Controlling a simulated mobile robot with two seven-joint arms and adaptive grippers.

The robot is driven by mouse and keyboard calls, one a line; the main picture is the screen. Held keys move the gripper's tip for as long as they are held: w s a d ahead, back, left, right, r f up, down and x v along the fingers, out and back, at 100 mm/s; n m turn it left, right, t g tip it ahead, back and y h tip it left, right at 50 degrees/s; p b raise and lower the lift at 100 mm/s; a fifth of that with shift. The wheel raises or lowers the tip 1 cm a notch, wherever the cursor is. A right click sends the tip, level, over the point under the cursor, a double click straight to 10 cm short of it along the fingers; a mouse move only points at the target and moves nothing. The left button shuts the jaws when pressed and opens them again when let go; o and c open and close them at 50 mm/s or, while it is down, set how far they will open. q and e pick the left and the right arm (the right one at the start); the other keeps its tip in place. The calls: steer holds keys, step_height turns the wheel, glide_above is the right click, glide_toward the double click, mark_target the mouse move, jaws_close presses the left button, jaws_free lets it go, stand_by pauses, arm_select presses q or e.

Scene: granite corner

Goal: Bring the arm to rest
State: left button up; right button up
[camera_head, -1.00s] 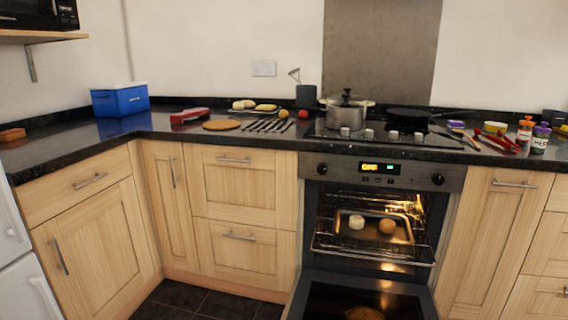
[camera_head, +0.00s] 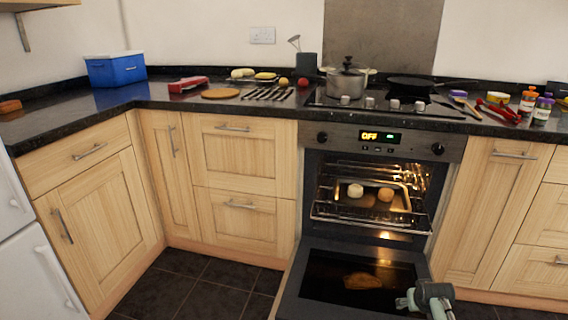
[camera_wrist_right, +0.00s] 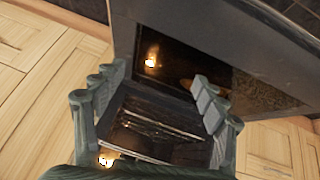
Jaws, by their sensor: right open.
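My right gripper (camera_head: 408,302) shows at the bottom right of the head view, in front of the right end of the lowered oven door (camera_head: 325,280). In the right wrist view my right gripper (camera_wrist_right: 158,84) is open, with its fingers spread apart. Nothing is clearly held between the fingers; dark oven parts show behind them. The oven (camera_head: 312,135) stands open and lit, with two round pieces of food, one pale (camera_head: 355,190) and one brown (camera_head: 385,194), on a tray inside. My left gripper is not in view.
The lowered oven door sticks out over the dark floor (camera_head: 215,285). The counter above holds a pot (camera_head: 346,84), a pan (camera_head: 412,84), a blue box (camera_head: 116,70), a red item (camera_head: 188,85), a round board (camera_head: 220,93) and jars (camera_head: 542,110). Floor left of the door is clear.

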steer(key=shift+w+d+r, duration=0.15)
steer(key=shift+w+r, duration=0.9)
steer(key=shift+w, duration=0.15)
